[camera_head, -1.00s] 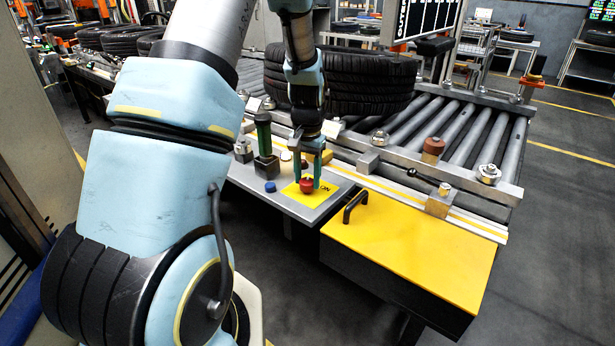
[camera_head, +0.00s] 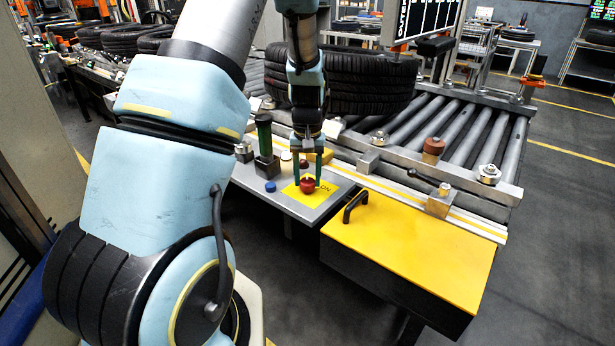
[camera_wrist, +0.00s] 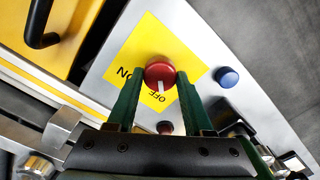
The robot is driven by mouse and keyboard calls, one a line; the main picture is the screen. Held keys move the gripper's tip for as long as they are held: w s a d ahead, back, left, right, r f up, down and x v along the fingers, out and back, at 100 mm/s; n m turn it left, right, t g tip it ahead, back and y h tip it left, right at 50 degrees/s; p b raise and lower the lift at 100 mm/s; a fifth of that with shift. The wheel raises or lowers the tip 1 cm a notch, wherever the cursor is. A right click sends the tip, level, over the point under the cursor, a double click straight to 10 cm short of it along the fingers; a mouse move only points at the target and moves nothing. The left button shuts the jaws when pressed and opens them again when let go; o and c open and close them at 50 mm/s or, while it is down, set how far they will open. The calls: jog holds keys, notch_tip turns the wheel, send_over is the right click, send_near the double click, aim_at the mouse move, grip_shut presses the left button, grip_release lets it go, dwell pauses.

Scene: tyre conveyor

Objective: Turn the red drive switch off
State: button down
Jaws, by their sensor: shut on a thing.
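The red drive switch (camera_head: 307,186) is a round knob on a yellow plate (camera_wrist: 190,70) marked ON and OFF, on a grey panel. In the wrist view the red knob (camera_wrist: 159,72) has a white line that points toward the OFF label (camera_wrist: 157,96). My gripper (camera_head: 308,178) points down over the switch from above. In the wrist view the green fingers of my gripper (camera_wrist: 160,80) stand on either side of the knob, shut on it. The fingers hide part of the plate.
A blue button (camera_wrist: 227,77) sits beside the plate. A yellow box with a black handle (camera_head: 415,245) is to the right. Behind are a tyre (camera_head: 370,82) and conveyor rollers (camera_head: 470,130).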

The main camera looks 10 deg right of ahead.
aim_at(307, 180)
jog(key=shift+c, duration=1.4)
grip_release()
notch_tip(307, 180, up, 11)
jog(key=b, duration=0.1)
jog(key=shift+b, duration=0.35)
jog(key=shift+a, duration=0.1)
jog(key=s+a+f+n+t, duration=0.1)
jog(key=s+a, duration=1.3)
jog(key=a, duration=0.2)
jog(key=shift+t, duration=0.3)
